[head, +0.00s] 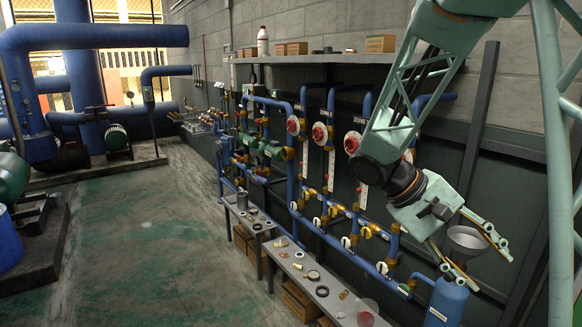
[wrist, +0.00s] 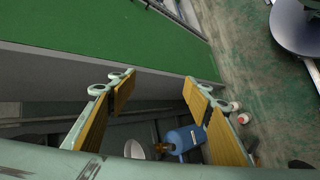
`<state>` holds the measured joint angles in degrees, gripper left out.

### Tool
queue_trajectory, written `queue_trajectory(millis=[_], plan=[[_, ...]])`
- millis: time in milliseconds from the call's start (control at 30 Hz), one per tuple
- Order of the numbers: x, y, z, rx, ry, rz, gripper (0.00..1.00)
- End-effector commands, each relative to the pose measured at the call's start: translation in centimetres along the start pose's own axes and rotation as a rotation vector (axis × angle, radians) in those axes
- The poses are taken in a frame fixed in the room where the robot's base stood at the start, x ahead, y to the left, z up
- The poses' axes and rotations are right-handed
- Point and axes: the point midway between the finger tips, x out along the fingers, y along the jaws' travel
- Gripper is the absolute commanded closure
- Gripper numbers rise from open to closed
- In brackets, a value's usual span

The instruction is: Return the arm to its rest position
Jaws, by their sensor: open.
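My gripper (head: 490,272) is at the lower right of the head view, on my pale green arm, its two fingers spread apart and pointing down to the right. In the wrist view my gripper (wrist: 158,82) shows tan pads wide apart with nothing between them. A blue cylinder (head: 447,303) stands below it, apart from the fingers; it also shows in the wrist view (wrist: 187,139), beyond the fingers. A grey funnel (head: 467,237) shows between and behind the fingers in the head view. Whether it is close to them I cannot tell.
Blue pipes with red and white valves (head: 320,133) line the wall left of my arm. A low bench (head: 300,270) with small parts runs below them. A wall shelf (head: 320,58) holds boxes and a white bottle (head: 262,42). The green floor (head: 150,240) at left is open.

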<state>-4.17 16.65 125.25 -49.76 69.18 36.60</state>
Motion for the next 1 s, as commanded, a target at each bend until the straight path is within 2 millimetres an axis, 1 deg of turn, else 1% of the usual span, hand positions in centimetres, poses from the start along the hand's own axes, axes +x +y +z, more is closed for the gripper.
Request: queue_trajectory(millis=[33,300,633,1000], plan=[[-0.3,0.1,0.8,0.005,0.003,-0.018,0.54],[-1.7,-0.2,4.4,0.018,0.020,-0.114,0.54],[-3.5,-1.0,8.6,0.033,0.057,-0.230,0.54],[-5.6,-2.2,12.9,0.050,0.115,-0.357,0.54]])
